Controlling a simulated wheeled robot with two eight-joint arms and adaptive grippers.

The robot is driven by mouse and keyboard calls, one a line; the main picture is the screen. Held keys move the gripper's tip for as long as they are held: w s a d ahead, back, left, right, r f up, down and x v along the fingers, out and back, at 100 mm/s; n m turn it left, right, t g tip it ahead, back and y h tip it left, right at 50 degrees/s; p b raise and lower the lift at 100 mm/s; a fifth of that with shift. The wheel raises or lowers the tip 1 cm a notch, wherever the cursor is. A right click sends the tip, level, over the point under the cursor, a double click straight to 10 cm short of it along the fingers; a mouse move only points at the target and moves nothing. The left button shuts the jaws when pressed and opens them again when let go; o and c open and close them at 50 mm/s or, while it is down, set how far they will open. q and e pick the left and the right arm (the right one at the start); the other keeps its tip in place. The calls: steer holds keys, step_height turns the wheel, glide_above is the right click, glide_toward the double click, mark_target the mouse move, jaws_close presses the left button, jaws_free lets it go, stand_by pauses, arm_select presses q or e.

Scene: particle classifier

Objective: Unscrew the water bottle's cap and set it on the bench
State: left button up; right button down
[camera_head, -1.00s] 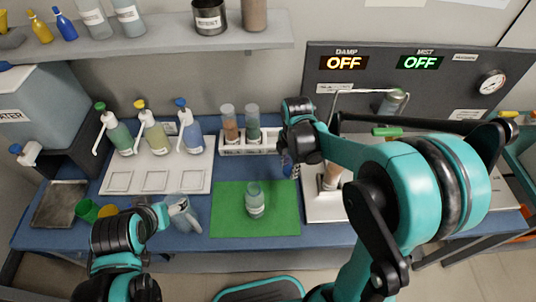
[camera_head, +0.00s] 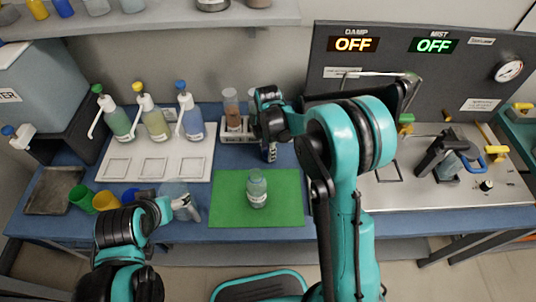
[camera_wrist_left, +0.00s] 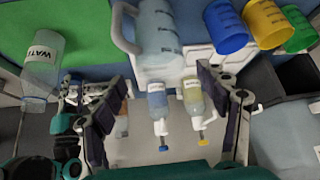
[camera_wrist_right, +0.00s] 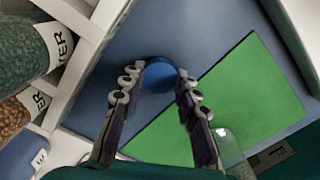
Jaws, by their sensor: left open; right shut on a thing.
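The clear water bottle (camera_head: 257,190) stands upright on the green mat (camera_head: 285,208), its mouth seemingly bare. Its WATER label shows in the left wrist view (camera_wrist_left: 42,62), and part of it shows in the right wrist view (camera_wrist_right: 230,150). My right gripper (camera_head: 270,150) is behind the mat, over the blue bench. In the right wrist view its fingers (camera_wrist_right: 159,82) are shut on the round blue cap (camera_wrist_right: 158,75). I cannot tell whether the cap touches the bench. My left gripper (camera_wrist_left: 163,82) is open and empty, near the handled clear beaker (camera_wrist_left: 160,35).
Green (camera_head: 82,198), yellow (camera_head: 105,201) and blue cups stand at the left. Pump bottles (camera_head: 155,120) stand on a white tray. An apparatus plate (camera_head: 420,195) is at the right.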

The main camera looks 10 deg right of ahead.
steer(key=shift+f, duration=0.35)
steer(key=shift+f, duration=0.2)
steer(key=c, duration=1.1)
jaws_free()
steer(key=shift+c, duration=0.2)
steer(key=shift+r, duration=0.15)
